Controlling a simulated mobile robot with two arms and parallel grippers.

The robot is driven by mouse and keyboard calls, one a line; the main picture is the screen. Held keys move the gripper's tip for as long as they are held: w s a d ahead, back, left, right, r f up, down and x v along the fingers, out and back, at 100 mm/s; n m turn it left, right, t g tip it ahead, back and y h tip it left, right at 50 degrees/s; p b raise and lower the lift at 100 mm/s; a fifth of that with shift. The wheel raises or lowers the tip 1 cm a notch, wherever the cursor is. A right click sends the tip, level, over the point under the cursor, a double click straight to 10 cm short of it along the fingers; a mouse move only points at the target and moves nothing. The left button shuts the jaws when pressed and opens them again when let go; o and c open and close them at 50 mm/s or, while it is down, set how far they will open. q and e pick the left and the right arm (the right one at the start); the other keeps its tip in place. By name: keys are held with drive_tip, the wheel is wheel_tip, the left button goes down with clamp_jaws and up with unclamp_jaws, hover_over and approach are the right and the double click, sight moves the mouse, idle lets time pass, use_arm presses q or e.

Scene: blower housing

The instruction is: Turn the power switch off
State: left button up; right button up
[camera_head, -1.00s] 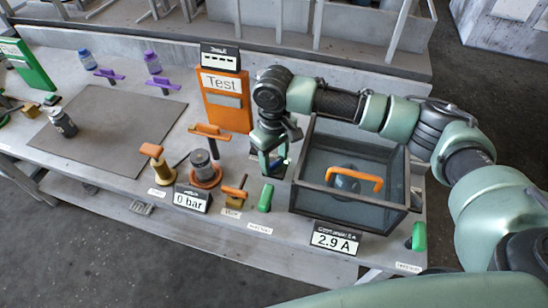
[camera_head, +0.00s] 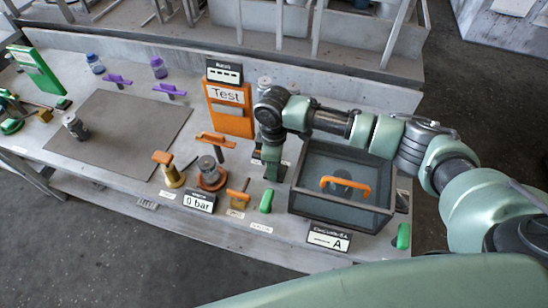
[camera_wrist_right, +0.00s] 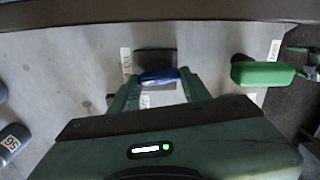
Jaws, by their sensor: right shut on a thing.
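The power switch, a blue lever (camera_wrist_right: 158,76) on a dark base (camera_wrist_right: 155,57), shows in the right wrist view between the fingers of my right gripper (camera_wrist_right: 158,85). The gripper is shut on the lever. In the head view my right gripper (camera_head: 271,168) reaches down just left of the glass-sided box and hides the switch. The current display (camera_head: 329,238) in front of the box shows only a unit "A" clearly, with a faint or dashed reading. My left gripper is not in view.
The glass-sided box (camera_head: 345,205) with an orange handle (camera_head: 346,186) stands right of the gripper. A green handle (camera_head: 266,201) is close in front. The orange Test panel (camera_head: 230,108) stands behind left. A grey mat (camera_head: 120,132) lies on the left.

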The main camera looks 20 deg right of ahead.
drive_tip(key=shift+r+n+p, duration=0.1)
drive_tip(key=shift+n+p, duration=0.9)
drive_tip(key=shift+n, duration=1.2)
drive_tip(key=o, duration=1.4)
drive_tip(key=shift+c, duration=0.2)
wheel_tip(320, 180, up, 8)
drive_tip(key=shift+f+b, duration=0.1)
drive_tip(key=shift+b, duration=0.5)
drive_tip(key=shift+s+a+f, duration=0.1)
